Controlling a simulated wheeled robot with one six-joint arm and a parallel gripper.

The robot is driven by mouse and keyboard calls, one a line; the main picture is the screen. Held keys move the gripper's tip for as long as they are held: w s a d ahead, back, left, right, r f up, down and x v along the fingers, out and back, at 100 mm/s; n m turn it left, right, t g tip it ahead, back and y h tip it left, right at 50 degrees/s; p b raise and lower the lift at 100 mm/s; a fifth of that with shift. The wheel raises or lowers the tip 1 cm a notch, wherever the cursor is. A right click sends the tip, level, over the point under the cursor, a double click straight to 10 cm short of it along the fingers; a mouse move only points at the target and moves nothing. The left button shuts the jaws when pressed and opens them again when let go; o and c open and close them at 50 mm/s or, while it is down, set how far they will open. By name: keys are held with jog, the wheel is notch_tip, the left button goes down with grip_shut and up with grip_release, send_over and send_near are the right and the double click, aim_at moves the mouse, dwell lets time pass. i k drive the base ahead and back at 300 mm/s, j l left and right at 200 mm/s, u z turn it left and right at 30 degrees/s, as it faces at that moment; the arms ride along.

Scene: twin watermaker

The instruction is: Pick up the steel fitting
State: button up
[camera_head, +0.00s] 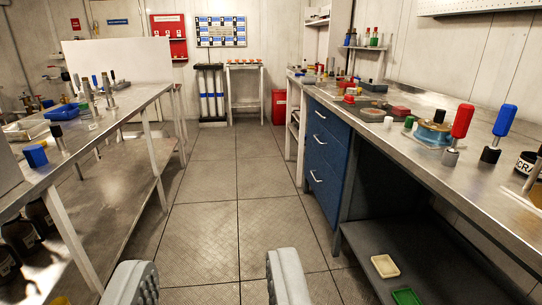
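My gripper (212,268) shows at the bottom edge, its two grey fingers wide apart with only floor between them. It is open and empty, well away from both benches. I cannot tell for sure which thing is the steel fitting. Upright metal fittings (88,95) stand on the left bench (120,116). Other small items there are too small to make out.
A clear tiled floor aisle (238,190) runs between the benches. Blue drawers (328,150) are under the right bench. A cream tray (385,266) and a green tray (406,297) lie on its lower shelf. A red bin (279,107) and a small table (244,66) stand at the back.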

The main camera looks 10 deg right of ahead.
aim_at(382, 103)
jog(key=i+j+z, duration=0.1)
jog(key=i, duration=1.6)
jog(key=i+l+z, duration=0.15)
jog(key=i+z, duration=0.3)
jog(key=i, duration=0.15)
jog(key=i+z, duration=0.45)
jog(key=i, duration=0.15)
jog(key=i+l+z, duration=0.1)
jog(key=i+l, duration=0.1)
jog(key=i, duration=0.1)
